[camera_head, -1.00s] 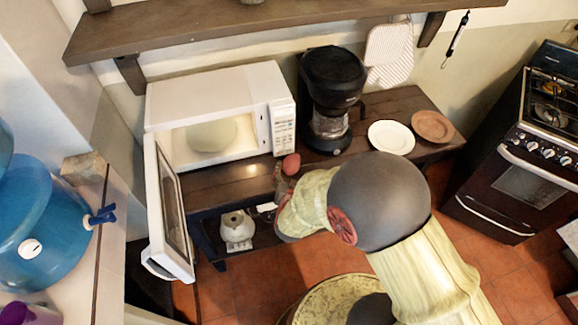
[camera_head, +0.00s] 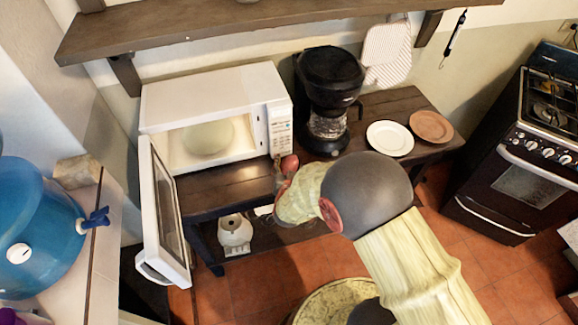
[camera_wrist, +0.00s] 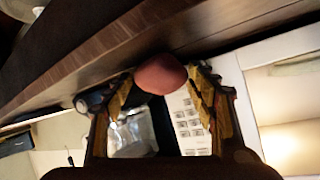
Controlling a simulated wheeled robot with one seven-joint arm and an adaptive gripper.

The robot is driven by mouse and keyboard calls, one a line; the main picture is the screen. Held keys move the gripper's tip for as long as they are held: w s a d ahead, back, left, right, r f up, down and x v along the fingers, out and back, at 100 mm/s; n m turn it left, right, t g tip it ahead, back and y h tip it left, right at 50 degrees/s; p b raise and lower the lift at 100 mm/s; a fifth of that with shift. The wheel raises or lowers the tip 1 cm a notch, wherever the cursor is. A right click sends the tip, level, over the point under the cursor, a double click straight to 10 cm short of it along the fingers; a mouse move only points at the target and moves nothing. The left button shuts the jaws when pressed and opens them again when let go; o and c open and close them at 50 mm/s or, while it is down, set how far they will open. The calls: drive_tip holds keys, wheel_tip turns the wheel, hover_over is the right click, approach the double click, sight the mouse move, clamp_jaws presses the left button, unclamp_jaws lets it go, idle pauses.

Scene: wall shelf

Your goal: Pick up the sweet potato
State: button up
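The sweet potato (camera_head: 289,164), a reddish-brown rounded lump, rests on the dark wooden table just in front of the microwave's right corner. My gripper (camera_head: 280,173) is right beside it, partly hidden by my own arm. In the wrist view the sweet potato (camera_wrist: 160,75) shows between the tips of my gripper (camera_wrist: 160,80). The two fingers are spread, one on each side of it. A narrow gap seems to show at each side, and I cannot tell whether either finger touches it.
The white microwave (camera_head: 207,87) stands behind with its door (camera_head: 164,215) open to the left. The black coffee maker (camera_head: 328,95) is close on the right, with a white plate (camera_head: 390,138) and a brown plate (camera_head: 432,126) beyond. A wooden shelf (camera_head: 250,22) hangs above.

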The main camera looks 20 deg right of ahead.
drive_tip(key=c, duration=1)
drive_tip(key=shift+c, duration=0.4)
